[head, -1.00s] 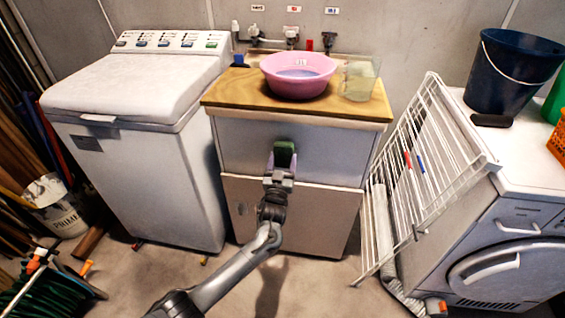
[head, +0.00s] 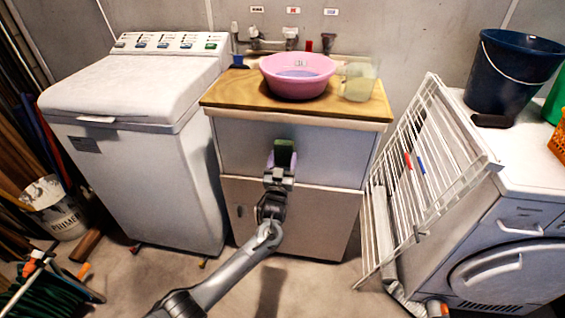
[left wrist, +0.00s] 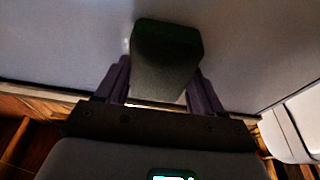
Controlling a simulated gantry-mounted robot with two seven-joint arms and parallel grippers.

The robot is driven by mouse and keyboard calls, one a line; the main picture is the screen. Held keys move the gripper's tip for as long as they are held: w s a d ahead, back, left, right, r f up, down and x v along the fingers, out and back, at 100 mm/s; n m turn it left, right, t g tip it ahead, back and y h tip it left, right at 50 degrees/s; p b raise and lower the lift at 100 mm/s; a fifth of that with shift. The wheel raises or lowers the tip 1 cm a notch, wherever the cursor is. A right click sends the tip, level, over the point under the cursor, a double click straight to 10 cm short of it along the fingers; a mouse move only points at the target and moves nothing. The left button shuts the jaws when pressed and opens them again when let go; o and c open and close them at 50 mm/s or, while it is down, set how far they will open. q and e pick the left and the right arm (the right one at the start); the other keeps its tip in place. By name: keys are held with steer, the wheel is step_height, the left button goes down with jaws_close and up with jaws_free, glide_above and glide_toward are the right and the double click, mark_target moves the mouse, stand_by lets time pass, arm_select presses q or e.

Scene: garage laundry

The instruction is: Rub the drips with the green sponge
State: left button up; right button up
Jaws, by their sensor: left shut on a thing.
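My left gripper (head: 280,168) is shut on the green sponge (head: 284,148), in front of the grey cabinet front (head: 325,152) under the wooden top. In the left wrist view the sponge (left wrist: 167,58) looks dark green and sits between the two fingers of my left gripper (left wrist: 165,85). The sponge is close to the pale panel (left wrist: 70,45); I cannot tell whether it touches. No drips can be made out clearly; a faint pale spot shows beside the sponge in the left wrist view. My right gripper is not in view.
A pink basin (head: 298,78) and a clear jug (head: 357,82) stand on the wooden top (head: 228,92). A white washer (head: 150,130) stands left. A white drying rack (head: 430,170) leans against the dryer (head: 505,235) at right. The floor in front is clear.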

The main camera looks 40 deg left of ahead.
arm_select(q)
steer(key=shift+w+a, duration=0.2)
steer(key=shift+w, duration=0.1)
steer(key=shift+w+d+b, duration=0.25)
steer(key=shift+d, duration=0.25)
steer(key=shift+w+d+b, duration=0.25)
steer(key=shift+d, duration=0.25)
steer(key=shift+w+d, duration=0.45)
steer(key=shift+d, duration=0.4)
steer(key=shift+a, duration=0.15)
steer(key=shift+s+a+p, duration=0.4)
steer(key=shift+s+a, duration=0.05)
steer(key=shift+a, duration=0.4)
steer(key=shift+s+a+f, duration=0.1)
steer(key=shift+s+a, duration=0.15)
steer(key=shift+a, duration=0.25)
steer(key=shift+s+a, duration=0.2)
steer(key=shift+a, duration=0.25)
